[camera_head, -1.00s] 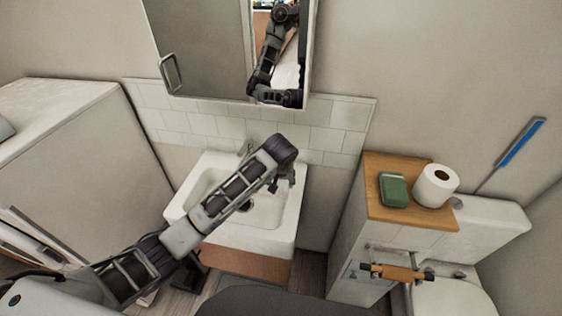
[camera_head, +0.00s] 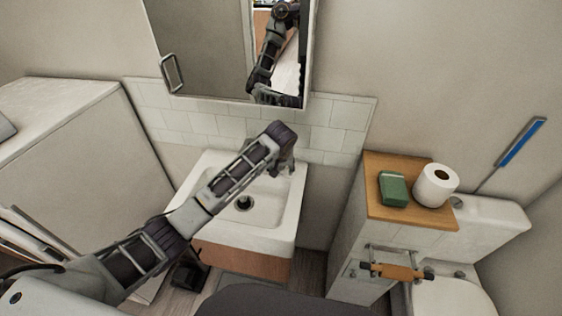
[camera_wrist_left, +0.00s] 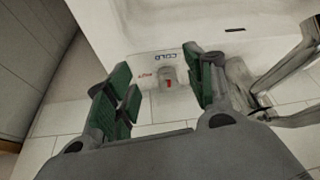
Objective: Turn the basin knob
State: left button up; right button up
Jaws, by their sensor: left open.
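The basin (camera_head: 225,232) is white and stands against the tiled wall. My left gripper (camera_head: 284,168) is over its back right part, partly hidden by my own arm. In the left wrist view, the small grey basin knob (camera_wrist_left: 168,78) has a red mark and sits under upside-down "COLD" and "HOT" labels. My left gripper (camera_wrist_left: 160,80) is open there, with one green-padded finger on each side of the knob in the picture. Both fingers look apart from it, though the depth is hard to judge. In the head view I cannot make out the knob. My right gripper is not in view.
A mirror cabinet (camera_head: 205,50) hangs above the basin and reflects an arm. A wooden-topped cabinet (camera_head: 390,218) at right bears a green box (camera_head: 393,189) and a toilet roll (camera_head: 436,186). A metal tap part (camera_wrist_left: 285,75) lies right of my fingers in the wrist view.

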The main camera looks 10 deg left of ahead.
pick_arm(q)
jog(key=shift+w+a, duration=0.2)
jog(key=shift+w, duration=0.75)
jog(key=shift+w+a, duration=0.15)
jog(key=shift+w, duration=0.85)
jog(key=shift+w+a, duration=0.2)
jog(key=shift+w, duration=0.75)
jog(key=shift+x, duration=2.5)
jog(key=shift+w, duration=0.1)
jog(key=c, duration=1)
